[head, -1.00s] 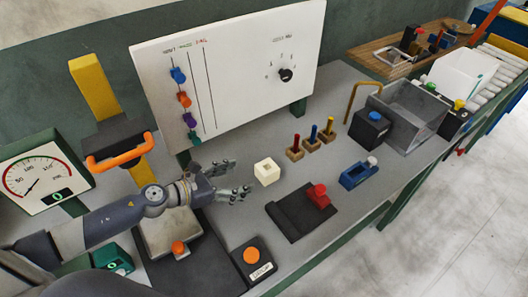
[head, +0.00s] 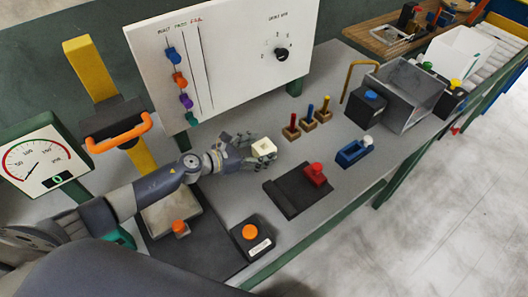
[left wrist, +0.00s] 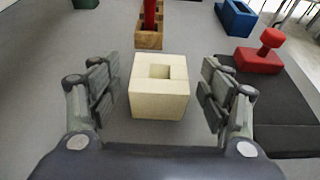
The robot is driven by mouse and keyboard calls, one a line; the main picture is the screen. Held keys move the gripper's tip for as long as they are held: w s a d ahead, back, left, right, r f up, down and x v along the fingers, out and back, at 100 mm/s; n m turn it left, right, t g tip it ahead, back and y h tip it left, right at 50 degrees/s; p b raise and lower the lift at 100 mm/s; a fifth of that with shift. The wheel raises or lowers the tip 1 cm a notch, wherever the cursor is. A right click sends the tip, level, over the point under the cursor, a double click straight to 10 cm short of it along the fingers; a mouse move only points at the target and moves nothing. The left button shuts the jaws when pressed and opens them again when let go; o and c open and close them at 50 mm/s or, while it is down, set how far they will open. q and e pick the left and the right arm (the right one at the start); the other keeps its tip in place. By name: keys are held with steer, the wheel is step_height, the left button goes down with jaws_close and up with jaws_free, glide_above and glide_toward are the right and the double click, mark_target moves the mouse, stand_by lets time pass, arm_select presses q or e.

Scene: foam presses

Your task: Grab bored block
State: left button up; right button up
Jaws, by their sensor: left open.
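The bored block is a cream cube with a square hole in its top; it stands on the grey bench in the head view (head: 263,148) and in the left wrist view (left wrist: 160,95). My left gripper (head: 252,152) is open around the block. In the left wrist view its fingers (left wrist: 160,100) stand on both sides of the block, with a gap showing on each side. My right gripper is not in view.
Small wooden blocks with coloured pegs (head: 308,124) stand just beyond. A black mat with a red-handled piece (head: 314,175) lies to the right, near a blue holder (head: 354,153). A white panel (head: 225,60) rises behind. An orange button box (head: 251,237) is nearer.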

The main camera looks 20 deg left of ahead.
arm_select(q)
steer(key=shift+x, duration=1.2)
steer(key=shift+s+a, duration=0.1)
steer(key=c, duration=1)
steer(key=shift+c, duration=0.2)
